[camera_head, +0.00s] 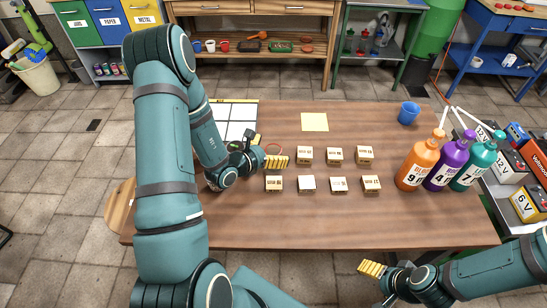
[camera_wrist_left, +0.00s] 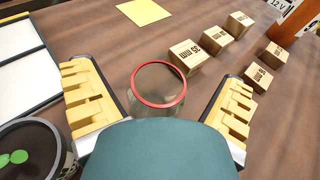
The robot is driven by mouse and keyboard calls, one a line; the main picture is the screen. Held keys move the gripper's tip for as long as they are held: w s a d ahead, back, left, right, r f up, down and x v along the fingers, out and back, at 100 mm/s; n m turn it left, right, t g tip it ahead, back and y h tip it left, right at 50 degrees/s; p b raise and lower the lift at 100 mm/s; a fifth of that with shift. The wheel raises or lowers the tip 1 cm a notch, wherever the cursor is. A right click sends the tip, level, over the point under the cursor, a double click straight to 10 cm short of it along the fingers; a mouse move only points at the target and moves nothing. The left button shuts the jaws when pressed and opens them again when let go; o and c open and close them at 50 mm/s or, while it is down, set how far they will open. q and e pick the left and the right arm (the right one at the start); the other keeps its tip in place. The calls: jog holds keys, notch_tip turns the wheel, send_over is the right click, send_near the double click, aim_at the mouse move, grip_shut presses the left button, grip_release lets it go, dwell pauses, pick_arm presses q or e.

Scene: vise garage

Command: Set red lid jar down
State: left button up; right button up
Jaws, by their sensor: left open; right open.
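The red lid jar (camera_wrist_left: 158,88) is a clear glass jar with a red ring around its top. In the left wrist view it appears upright on the wooden table, between the spread yellow fingers of my left gripper (camera_wrist_left: 160,108), with a gap at each side. Part of its body is hidden behind my gripper's own housing. In the head view only a bit of its red rim (camera_head: 276,147) shows beside my left gripper (camera_head: 266,153). My right gripper (camera_head: 373,268) is open and empty, off the table's front edge.
Several small wooden blocks (camera_head: 305,155) stand right of the jar. Large orange, purple and teal bottles (camera_head: 418,163) stand at the table's right. A white gridded panel (camera_head: 236,118) and a jar with green contents (camera_wrist_left: 18,158) are at left. A yellow sheet (camera_head: 314,122) lies behind.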

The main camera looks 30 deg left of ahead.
pick_arm(q)
jog(key=shift+x, duration=1.2)
jog(key=shift+s, duration=0.1)
jog(key=c, duration=1.6)
